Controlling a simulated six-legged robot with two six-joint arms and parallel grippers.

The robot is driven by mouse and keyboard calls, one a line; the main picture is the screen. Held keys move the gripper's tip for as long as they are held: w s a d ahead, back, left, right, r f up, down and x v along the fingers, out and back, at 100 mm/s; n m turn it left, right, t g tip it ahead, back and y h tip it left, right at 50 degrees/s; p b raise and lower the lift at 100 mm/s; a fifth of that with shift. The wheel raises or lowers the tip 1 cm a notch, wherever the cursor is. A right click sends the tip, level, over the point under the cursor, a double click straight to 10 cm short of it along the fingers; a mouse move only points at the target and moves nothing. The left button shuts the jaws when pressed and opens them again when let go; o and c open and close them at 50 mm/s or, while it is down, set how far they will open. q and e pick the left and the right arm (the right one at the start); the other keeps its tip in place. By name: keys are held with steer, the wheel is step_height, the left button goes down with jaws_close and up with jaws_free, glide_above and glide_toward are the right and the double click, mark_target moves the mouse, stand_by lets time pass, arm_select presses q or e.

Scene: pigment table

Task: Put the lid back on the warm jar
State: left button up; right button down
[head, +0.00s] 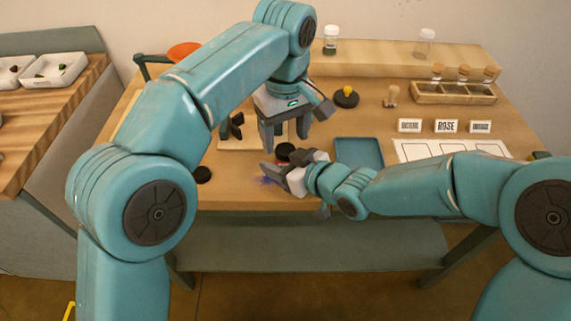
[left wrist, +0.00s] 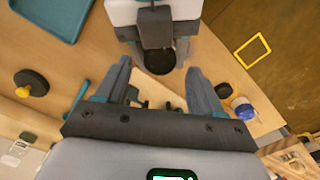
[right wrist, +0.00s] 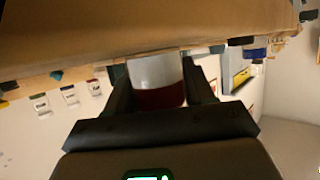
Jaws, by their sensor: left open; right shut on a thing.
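My right gripper (head: 272,174) is shut on a jar (right wrist: 157,80) with dark red contents; the jar's clear wall shows between the fingers in the right wrist view. A dark round top (head: 285,149) shows at this jar, also in the left wrist view (left wrist: 160,61); I cannot tell whether it is a seated lid or the open mouth. My left gripper (head: 284,137) is open and points down just above it, its fingers apart with nothing between them. A loose black disc (head: 203,174), like a lid, lies near the table's front edge.
A jar with blue (left wrist: 243,108) stands near the disc. A blue tray (head: 358,153), a knobbed black disc (head: 346,97), label cards (head: 446,126) and a wooden rack (head: 454,93) with corked vials are farther right. A purple smudge (head: 266,181) marks the front edge.

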arm_select(q)
steer(key=shift+r, duration=0.95)
steer(key=o, duration=0.6)
steer(key=shift+c, duration=0.2)
arm_select(e)
steer(key=shift+c, duration=1.6)
jaws_free()
steer(key=shift+s+d+r, duration=0.1)
arm_select(q)
step_height(320, 180, up, 3)
steer(key=p, duration=0.3)
steer(key=shift+r, duration=0.1)
arm_select(e)
steer(key=v, duration=1.6)
